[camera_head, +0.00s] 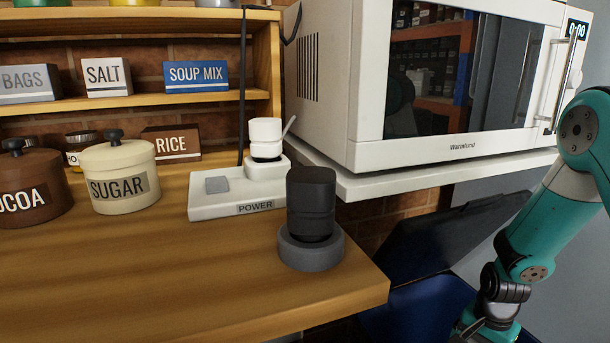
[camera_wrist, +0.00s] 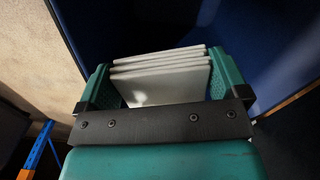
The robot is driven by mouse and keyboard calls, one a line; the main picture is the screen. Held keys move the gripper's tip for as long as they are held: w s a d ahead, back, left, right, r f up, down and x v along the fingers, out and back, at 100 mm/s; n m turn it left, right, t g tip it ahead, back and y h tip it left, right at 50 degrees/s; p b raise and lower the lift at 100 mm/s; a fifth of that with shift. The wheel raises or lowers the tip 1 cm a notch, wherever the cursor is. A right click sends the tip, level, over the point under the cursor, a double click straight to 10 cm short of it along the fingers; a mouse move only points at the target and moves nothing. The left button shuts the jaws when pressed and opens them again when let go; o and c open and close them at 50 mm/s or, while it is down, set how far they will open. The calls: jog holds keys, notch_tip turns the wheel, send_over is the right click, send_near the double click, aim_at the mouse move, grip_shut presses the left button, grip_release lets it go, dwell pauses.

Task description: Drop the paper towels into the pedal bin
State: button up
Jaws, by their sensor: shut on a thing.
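My gripper (camera_wrist: 163,78) is shut on a small stack of white paper towels (camera_wrist: 165,86), which shows between the two green fingers in the wrist view. Dark blue surfaces (camera_wrist: 265,40) surround the far side of the stack; they look like the pedal bin. In the head view the blue pedal bin (camera_head: 425,310) stands below and to the right of the counter, with its dark lid (camera_head: 450,235) raised. My arm reaches down at the right edge of that view, and the gripper and towels are out of sight there.
The wooden counter (camera_head: 180,280) holds a dark cylinder on a grey base (camera_head: 311,250), a power strip (camera_head: 235,200) and canisters (camera_head: 124,175). A white microwave (camera_head: 450,90) sits on a white shelf (camera_head: 420,177) above the bin. The counter's right corner is close to the bin.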

jog(key=o, duration=0.6)
jog(key=shift+c, duration=0.2)
jog(key=shift+r, duration=0.15)
notch_tip(320, 180, up, 17)
jog(key=p, duration=0.5)
jog(key=shift+r, duration=0.1)
